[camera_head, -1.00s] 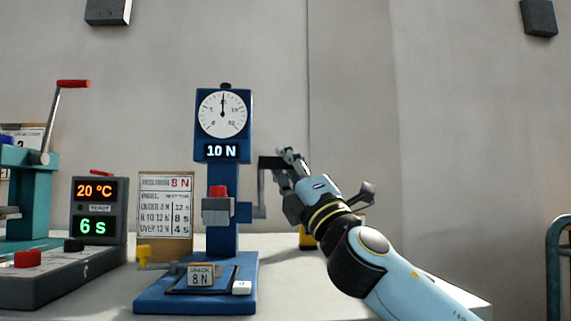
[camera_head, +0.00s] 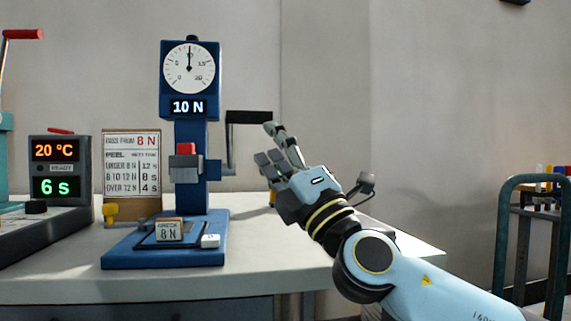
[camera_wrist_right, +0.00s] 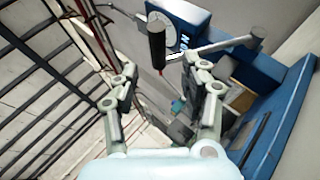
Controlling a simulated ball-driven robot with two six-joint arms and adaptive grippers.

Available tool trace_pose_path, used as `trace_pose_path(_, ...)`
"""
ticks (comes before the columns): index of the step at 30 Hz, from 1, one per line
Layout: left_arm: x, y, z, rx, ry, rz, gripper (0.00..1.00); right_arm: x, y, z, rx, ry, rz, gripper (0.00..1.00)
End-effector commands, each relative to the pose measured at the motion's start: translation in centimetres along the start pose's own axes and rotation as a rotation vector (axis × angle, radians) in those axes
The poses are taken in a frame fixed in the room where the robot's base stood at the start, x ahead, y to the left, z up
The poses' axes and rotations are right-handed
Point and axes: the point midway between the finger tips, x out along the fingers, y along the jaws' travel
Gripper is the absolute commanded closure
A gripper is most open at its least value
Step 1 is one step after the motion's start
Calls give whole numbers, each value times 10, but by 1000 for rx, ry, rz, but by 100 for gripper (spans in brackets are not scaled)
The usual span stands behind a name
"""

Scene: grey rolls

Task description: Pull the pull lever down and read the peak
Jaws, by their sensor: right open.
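The blue peel tester (camera_head: 190,135) stands on the bench, its round dial (camera_head: 188,67) pointing straight up and its display (camera_head: 188,107) reading 10 N. Its pull lever (camera_head: 249,118) has a black grip at the top right and a grey crank running down to the column. The lever's dark grip also shows in the right wrist view (camera_wrist_right: 157,45), between and beyond the fingertips. My right gripper (camera_head: 272,145) is open and empty, just below and right of the lever grip, apparently not touching it. My left gripper is not in view.
A card (camera_head: 132,167) reading "pass from 8 N" stands left of the tester. A timer box (camera_head: 58,168) shows 20 °C and 6 s. A "check 8 N" block (camera_head: 169,229) sits on the tester's base. A cart (camera_head: 531,230) stands at the right.

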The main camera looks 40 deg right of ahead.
Motion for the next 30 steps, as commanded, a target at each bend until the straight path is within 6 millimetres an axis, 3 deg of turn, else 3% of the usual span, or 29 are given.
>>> trace_pose_path(3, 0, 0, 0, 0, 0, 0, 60, -22, -1, -1, -1, 4, -4, 54)
trace_pose_path(9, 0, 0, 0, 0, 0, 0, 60, -41, -1, 0, 0, 1, -2, 54)
trace_pose_path(30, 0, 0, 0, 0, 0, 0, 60, -42, 0, 0, 1, 0, -1, 54)
